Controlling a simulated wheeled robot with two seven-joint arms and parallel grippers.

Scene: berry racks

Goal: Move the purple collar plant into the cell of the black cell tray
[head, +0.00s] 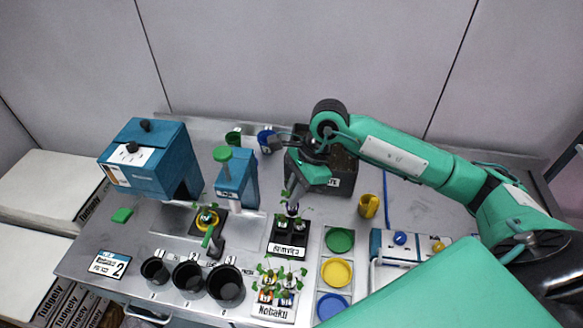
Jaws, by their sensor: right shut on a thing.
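The purple collar plant (292,208) has small green leaves and shows just below the fingers of my right gripper (294,197), which is shut on it. The plant is at the back part of the black cell tray (272,233). I cannot tell whether its base is inside a cell or just above it. My right arm reaches in from the right, and the gripper points down. My left gripper is not in view.
A white-labelled rack (272,312) with several plants stands in front of the tray. Black pots (188,276) stand to the left, and green, yellow and blue discs (337,272) to the right.

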